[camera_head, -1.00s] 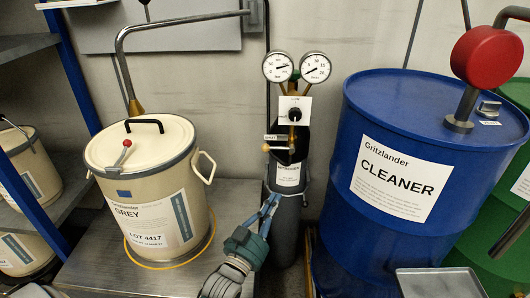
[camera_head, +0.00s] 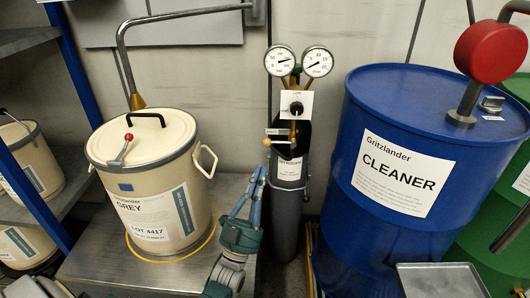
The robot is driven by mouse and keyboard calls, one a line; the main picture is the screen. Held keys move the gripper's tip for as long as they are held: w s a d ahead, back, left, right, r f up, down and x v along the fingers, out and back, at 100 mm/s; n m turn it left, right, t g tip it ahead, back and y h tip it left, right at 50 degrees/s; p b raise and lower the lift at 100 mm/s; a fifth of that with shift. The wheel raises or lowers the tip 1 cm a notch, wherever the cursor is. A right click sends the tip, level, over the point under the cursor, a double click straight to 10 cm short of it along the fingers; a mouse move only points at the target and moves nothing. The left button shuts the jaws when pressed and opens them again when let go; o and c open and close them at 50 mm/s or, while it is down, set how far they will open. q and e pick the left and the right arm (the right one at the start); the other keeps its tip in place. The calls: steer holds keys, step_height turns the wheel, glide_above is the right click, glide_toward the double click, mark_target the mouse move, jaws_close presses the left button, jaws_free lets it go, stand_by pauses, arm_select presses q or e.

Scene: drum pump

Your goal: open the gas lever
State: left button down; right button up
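The gas cylinder (camera_head: 286,205) stands upright, dark grey, between the cream drum and the blue drum. At its valve, a small lever with a yellowish knob (camera_head: 267,142) points left, beside a small tag (camera_head: 277,131) whose writing is too small to read surely. A black dial (camera_head: 296,108) sits on a white plate above it, under two round gauges (camera_head: 297,62). My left gripper (camera_head: 259,175), with blue fingers and a teal body, is below and slightly left of the knob, apart from it and empty. Its finger gap is unclear. My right gripper is out of view.
A cream drum (camera_head: 152,184) with a red-knobbed lid lever stands on a metal platform (camera_head: 92,268) at left. A blue CLEANER drum (camera_head: 350,225) stands close on the right. A grey tray (camera_head: 440,280) is at bottom right. A blue-posted shelf (camera_head: 72,80) is at left.

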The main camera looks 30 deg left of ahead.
mark_target(270, 142)
arm_select(q)
steer(key=w+a+r+b, duration=0.1)
steer(key=w+a+r, duration=0.1)
steer(key=w, duration=0.6)
steer(key=shift+w+a+r, duration=0.15)
steer(key=shift+a+r, duration=0.15)
steer(key=shift+r, duration=0.4)
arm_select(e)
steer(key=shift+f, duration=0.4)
